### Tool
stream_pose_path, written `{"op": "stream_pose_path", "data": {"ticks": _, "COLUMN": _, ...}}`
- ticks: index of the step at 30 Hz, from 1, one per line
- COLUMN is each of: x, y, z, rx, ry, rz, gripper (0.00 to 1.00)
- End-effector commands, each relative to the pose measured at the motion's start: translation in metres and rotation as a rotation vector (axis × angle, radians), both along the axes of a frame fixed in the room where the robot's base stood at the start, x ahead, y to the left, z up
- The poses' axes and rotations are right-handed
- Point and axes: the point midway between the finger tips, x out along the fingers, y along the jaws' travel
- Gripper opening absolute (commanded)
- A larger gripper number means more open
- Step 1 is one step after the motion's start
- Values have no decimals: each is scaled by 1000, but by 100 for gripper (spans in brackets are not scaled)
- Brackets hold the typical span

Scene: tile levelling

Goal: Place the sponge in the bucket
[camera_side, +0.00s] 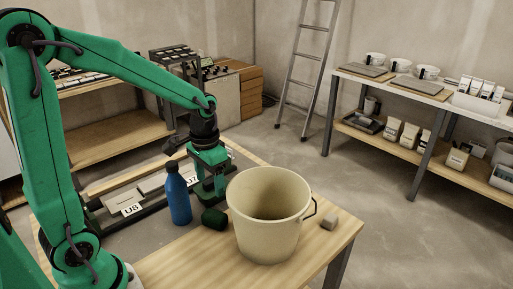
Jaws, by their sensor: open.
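A cream bucket (268,213) stands upright on the wooden table, its mouth open upward and its floor hidden. A small grey-beige block (329,223), which looks like a sponge, lies to the right of the bucket near the table edge.
A blue bottle (178,194) stands left of the dark green object. Labelled tiles (133,208) lie in a dark frame behind it. The wooden table (190,262) is clear in front of the bucket. A shelf bench (445,105) and a ladder (304,65) stand farther back.

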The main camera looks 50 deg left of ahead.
Motion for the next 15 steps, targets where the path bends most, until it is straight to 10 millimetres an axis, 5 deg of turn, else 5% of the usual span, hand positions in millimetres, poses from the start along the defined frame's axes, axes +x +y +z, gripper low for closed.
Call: {"op": "stream_pose_path", "data": {"ticks": 15, "x": -1, "y": 2, "z": 0, "rx": 0, "ry": -1, "rz": -693, "gripper": 66}}
